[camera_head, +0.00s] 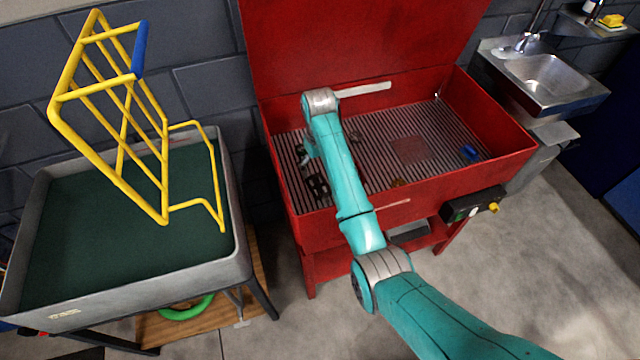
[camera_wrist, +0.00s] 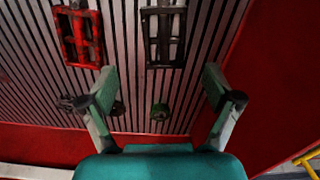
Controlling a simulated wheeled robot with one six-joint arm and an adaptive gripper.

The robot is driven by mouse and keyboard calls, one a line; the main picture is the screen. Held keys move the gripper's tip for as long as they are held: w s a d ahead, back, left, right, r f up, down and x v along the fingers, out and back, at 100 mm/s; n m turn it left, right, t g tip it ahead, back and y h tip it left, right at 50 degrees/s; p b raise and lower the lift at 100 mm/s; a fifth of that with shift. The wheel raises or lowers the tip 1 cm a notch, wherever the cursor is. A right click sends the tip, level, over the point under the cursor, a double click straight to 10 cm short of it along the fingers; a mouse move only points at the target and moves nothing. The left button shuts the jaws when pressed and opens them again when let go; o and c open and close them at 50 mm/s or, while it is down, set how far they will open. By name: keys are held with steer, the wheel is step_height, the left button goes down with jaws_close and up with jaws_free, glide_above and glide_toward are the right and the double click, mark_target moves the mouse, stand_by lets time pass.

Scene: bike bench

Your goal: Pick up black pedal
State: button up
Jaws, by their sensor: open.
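The black pedal (camera_wrist: 163,38) lies on the slatted floor of the red wash basin, at the top centre of the wrist view. In the head view a dark pedal shape (camera_head: 318,186) lies at the basin's left side, close to my arm. My gripper (camera_wrist: 158,80) is open and empty, its two fingers spread wide. In the wrist view the pedal appears beyond the fingertips, roughly centred between them and not touched.
A red pedal (camera_wrist: 80,36) lies left of the black one. A small green round part (camera_wrist: 160,112) and dark parts (camera_wrist: 74,103) lie near the red basin wall (camera_wrist: 45,143). A blue item (camera_head: 470,153) lies at the basin's right. A yellow rack (camera_head: 115,185) stands left.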

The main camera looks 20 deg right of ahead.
mark_target(319, 184)
steer(key=f, duration=0.3)
steer(key=s+f, duration=0.1)
steer(key=f, duration=0.1)
steer(key=shift+a+f, duration=0.2)
steer(key=shift+a, duration=0.05)
steer(key=shift+f, duration=0.65)
steer(key=shift+w, duration=0.1)
steer(key=shift+c, duration=0.2)
steer(key=shift+w, duration=0.25)
steer(key=c, duration=1.3)
